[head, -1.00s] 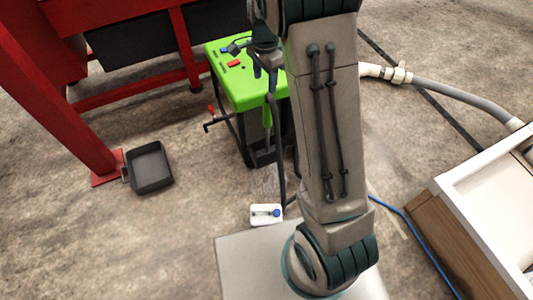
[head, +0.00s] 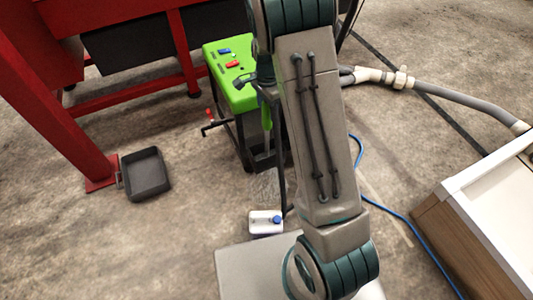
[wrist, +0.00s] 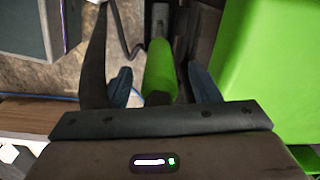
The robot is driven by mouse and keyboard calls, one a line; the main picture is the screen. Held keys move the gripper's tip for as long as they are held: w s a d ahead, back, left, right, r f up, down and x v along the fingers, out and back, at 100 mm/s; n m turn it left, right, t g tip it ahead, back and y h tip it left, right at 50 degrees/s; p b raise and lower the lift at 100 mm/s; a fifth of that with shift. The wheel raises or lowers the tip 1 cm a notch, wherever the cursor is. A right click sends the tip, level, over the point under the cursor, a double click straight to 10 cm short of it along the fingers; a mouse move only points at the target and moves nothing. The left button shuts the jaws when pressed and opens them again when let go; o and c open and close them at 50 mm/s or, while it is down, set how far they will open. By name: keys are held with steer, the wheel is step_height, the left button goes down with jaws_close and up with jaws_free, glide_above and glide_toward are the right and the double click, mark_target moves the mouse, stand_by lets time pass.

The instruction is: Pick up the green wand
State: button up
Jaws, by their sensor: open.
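The green wand (head: 266,117) hangs upright beside the bright green machine, partly hidden by my arm in the head view. In the wrist view the wand (wrist: 160,70) shows as a green shaft between the two fingers of my gripper (wrist: 160,86). The fingers are open, with a gap visible on each side of the shaft. In the head view the fingers are mostly hidden behind my arm. The green machine's top (head: 232,76) carries blue and red controls, and its green side (wrist: 270,65) fills the right of the wrist view.
A red frame (head: 60,110) and a black tray (head: 146,174) stand at the left. A grey hose (head: 450,94), a blue cable (head: 405,222) and a white-topped wooden unit (head: 470,235) lie right.

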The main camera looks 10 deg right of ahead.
step_height(320, 180, down, 3)
steer(key=shift+r+b, duration=0.1)
steer(key=shift+b, duration=0.25)
steer(key=shift+r, duration=0.1)
steer(key=c, duration=1.1)
steer(key=shift+o, duration=0.2)
